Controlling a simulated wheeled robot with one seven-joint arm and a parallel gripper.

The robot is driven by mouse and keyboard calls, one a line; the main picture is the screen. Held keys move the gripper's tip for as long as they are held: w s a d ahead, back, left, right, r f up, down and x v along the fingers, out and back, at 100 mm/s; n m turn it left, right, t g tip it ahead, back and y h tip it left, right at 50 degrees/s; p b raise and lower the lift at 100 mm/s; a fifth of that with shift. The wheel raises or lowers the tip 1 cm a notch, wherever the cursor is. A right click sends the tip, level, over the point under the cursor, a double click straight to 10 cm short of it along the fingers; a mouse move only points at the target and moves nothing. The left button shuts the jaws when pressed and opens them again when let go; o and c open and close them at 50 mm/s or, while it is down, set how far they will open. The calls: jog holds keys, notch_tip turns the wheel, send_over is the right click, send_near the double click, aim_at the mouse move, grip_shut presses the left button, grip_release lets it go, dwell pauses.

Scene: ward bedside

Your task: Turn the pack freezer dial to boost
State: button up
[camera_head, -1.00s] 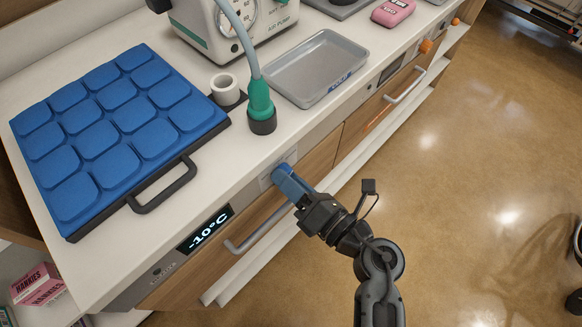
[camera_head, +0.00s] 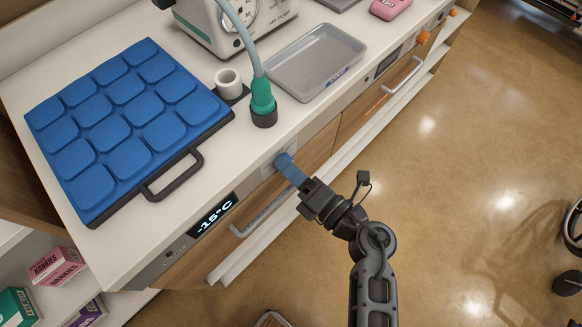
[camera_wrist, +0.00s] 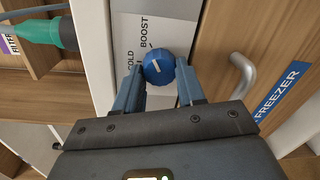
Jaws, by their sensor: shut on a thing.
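The pack freezer dial (camera_wrist: 158,67) is a round blue knob with a white pointer mark, on a pale plate lettered COLD and BOOST. In the wrist view the pointer slants; I cannot tell exactly which word it marks. My gripper (camera_wrist: 160,84) has its two blue fingers on either side of the knob, shut on it. In the head view my gripper (camera_head: 285,163) reaches the drawer front and hides the dial. The freezer display (camera_head: 214,214) is lit and reads about -15°C, the last digit unclear.
A drawer handle (camera_wrist: 243,75) stands out beside the dial, near the FREEZER label (camera_wrist: 277,92). On the counter above are a blue cushioned pad (camera_head: 130,115), a green-ended hose (camera_head: 262,100) and a grey tray (camera_head: 315,62).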

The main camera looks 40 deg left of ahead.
jog(key=o, duration=1.1)
jog(key=shift+c, duration=0.2)
jog(key=shift+d, duration=0.1)
jog(key=d, duration=0.7)
jog(key=shift+s+d+r+b, duration=0.2)
jog(key=shift+s+d+b, duration=0.1)
jog(key=shift+s+b, duration=0.05)
